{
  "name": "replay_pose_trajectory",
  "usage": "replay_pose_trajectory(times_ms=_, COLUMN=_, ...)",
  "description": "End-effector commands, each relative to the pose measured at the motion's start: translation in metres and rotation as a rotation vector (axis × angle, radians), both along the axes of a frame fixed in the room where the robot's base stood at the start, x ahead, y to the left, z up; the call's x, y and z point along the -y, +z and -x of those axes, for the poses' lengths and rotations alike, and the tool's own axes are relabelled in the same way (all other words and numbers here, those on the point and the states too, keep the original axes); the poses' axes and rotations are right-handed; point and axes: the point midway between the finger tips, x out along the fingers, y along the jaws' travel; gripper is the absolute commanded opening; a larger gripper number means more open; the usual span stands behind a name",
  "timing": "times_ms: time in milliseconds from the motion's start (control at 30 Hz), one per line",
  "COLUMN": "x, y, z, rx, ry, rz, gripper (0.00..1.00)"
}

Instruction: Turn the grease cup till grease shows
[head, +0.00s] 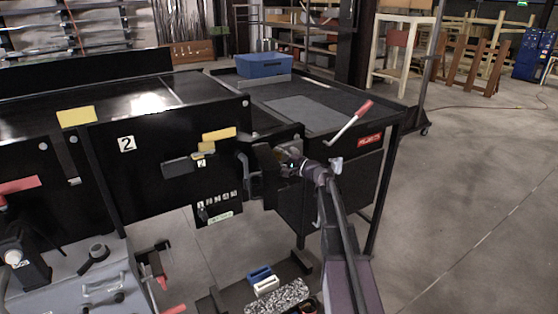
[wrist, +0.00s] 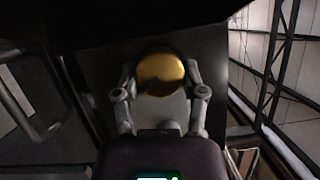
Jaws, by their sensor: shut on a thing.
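My gripper (head: 284,157) reaches in from the right to the end of the black conveyor in the head view. In the wrist view my gripper (wrist: 160,88) has one finger on each side of a round brass grease cup (wrist: 160,72) and is shut on it. The cup's domed face points toward the wrist camera. In the head view the cup is mostly hidden by the gripper, with only a small brassy patch in sight. I cannot see any grease.
A black bracket or handle (head: 252,178) stands just left of my gripper. A lever with a red grip (head: 364,107) rises above it on the right. A blue box (head: 264,65) sits on the conveyor's far end.

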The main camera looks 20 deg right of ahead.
Motion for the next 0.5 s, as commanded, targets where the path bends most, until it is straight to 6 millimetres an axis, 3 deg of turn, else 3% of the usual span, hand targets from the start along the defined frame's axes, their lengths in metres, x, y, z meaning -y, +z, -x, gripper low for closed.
replay_pose_trajectory(times_ms=500, x=-0.0006, y=0.0008, z=-0.0015, rx=-0.011, ry=0.001, rz=-0.047, gripper=0.07)
